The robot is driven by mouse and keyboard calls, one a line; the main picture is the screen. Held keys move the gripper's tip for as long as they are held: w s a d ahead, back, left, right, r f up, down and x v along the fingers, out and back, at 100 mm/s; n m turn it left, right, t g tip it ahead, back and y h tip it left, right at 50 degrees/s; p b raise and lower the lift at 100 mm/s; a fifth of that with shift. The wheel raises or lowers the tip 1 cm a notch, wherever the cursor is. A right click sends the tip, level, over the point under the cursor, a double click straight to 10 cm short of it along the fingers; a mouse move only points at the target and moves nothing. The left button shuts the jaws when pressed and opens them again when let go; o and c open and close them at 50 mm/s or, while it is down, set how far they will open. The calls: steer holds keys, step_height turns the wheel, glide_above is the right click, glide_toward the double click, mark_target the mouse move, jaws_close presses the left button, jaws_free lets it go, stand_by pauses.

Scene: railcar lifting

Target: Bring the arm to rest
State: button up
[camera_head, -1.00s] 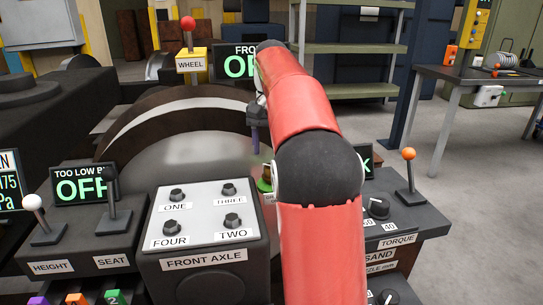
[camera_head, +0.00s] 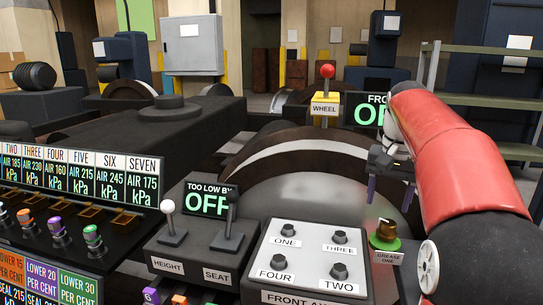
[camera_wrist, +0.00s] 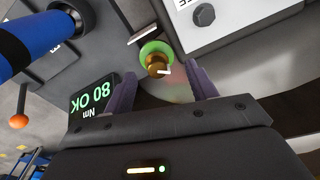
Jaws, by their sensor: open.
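My gripper (camera_head: 391,185) is in the head view at the right, at the end of my red arm. It is open, with its two dark purple fingers apart and pointing down. Nothing shows between the fingers. In the wrist view my gripper (camera_wrist: 160,90) is also open and empty. The brass grease fitting on its green base, labelled GREASE ONE (camera_head: 386,236), stands below the gripper and apart from it. It also shows in the wrist view as the brass fitting (camera_wrist: 156,68) beyond the fingertips.
The FRONT AXLE box (camera_head: 308,262) with several black knobs stands left of the gripper. HEIGHT lever (camera_head: 169,222) and SEAT lever (camera_head: 229,228) are further left. The WHEEL lever (camera_head: 326,85) stands behind. In the wrist view a display (camera_wrist: 94,101) reads 80 OK Nm.

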steer(key=s+a+f+n+t, duration=0.1)
steer(key=s+a, duration=0.1)
steer(key=s, duration=0.2)
steer(key=s+a+f+n+t, duration=0.1)
steer(key=s+a, duration=0.2)
steer(key=s, duration=0.1)
steer(key=s+a+f+n, duration=0.1)
steer(key=s+a, duration=0.2)
steer(key=s, duration=0.2)
steer(key=shift+a+f+t, duration=0.2)
steer(key=shift+f+t, duration=0.1)
steer(key=shift+t, duration=0.1)
steer(key=s+a+f+n+t, duration=0.2)
steer(key=s+a+f+n, duration=0.1)
steer(key=s+f, duration=0.7)
steer(key=shift+s+a, duration=0.25)
steer(key=shift+a, duration=0.3)
